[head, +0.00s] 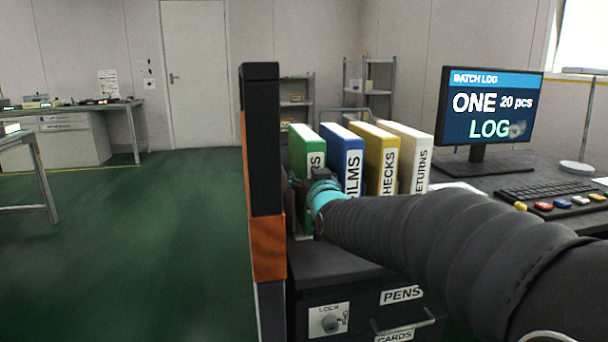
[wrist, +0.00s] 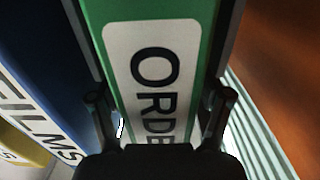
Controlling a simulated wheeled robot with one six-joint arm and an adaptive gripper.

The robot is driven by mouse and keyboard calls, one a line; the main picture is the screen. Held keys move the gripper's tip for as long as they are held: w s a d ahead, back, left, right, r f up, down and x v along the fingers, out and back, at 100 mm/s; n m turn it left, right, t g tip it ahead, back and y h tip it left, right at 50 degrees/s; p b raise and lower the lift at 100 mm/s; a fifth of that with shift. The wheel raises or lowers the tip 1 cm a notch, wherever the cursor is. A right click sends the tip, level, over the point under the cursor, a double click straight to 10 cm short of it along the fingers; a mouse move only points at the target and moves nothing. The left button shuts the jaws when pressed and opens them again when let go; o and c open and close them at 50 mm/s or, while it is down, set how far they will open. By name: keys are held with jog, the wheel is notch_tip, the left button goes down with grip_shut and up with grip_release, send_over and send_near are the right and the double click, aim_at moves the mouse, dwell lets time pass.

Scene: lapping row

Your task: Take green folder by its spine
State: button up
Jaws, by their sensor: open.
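The green folder (head: 302,150) stands upright at the left end of a row of folders on the desk. My arm reaches to it, and my gripper (head: 305,185) is at its spine, partly hidden by my own wrist in the head view. In the wrist view the green folder (wrist: 160,12) fills the middle, its white label reading "ORDE" with the rest hidden. My gripper (wrist: 160,110) is open there, with one finger on each side of the spine. I cannot tell whether the fingers touch it.
The blue FILMS folder (head: 343,150) stands close beside the green one, then yellow CHECKS (head: 376,155) and white RETURNS (head: 411,150). A dark and orange post (head: 264,170) stands close on the left. A monitor (head: 490,105) and keyboard (head: 550,192) are at right.

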grip_shut()
jog(key=shift+r, duration=0.1)
